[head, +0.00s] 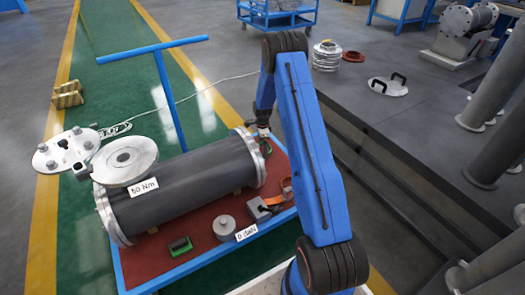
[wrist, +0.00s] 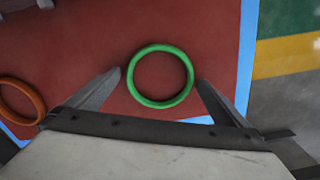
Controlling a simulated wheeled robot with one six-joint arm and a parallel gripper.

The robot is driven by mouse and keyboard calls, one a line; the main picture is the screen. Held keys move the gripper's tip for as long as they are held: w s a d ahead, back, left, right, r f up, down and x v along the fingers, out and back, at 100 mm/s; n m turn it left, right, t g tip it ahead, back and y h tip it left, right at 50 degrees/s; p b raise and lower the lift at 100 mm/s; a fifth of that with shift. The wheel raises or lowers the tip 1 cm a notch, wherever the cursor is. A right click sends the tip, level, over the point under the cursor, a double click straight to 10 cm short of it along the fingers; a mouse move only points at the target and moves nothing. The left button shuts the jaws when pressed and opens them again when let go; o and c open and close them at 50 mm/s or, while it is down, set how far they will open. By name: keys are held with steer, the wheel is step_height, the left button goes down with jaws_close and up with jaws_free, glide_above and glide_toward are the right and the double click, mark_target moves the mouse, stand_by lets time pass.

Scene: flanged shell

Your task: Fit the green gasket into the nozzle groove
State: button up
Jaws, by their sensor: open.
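The green gasket (wrist: 130,76) lies flat on the red cart top in the wrist view. My gripper (wrist: 160,77) is open and empty, with one fingertip on either side of the ring; the height gap is unclear. In the head view my gripper (head: 263,134) is low, beyond the right end of the dark grey shell (head: 185,187). A small green patch (head: 265,151) shows just below it, too small to identify surely. A round grey flange with a dark central hole, seemingly the nozzle (head: 140,166), sits over the shell's left end. Its groove cannot be made out.
An orange ring (wrist: 37,99) lies left of the gasket. The red cart top (head: 158,262) also holds a grey weight (head: 224,227), a green-and-black block (head: 180,246) and an orange strap (head: 286,190). A blue T-handle (head: 150,51) rises behind the shell. A dark platform (head: 425,150) stands right.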

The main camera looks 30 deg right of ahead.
steer(key=shift+c, duration=0.6)
steer(key=c, duration=0.9)
steer(key=shift+o, duration=0.2)
steer(key=shift+r, duration=0.1)
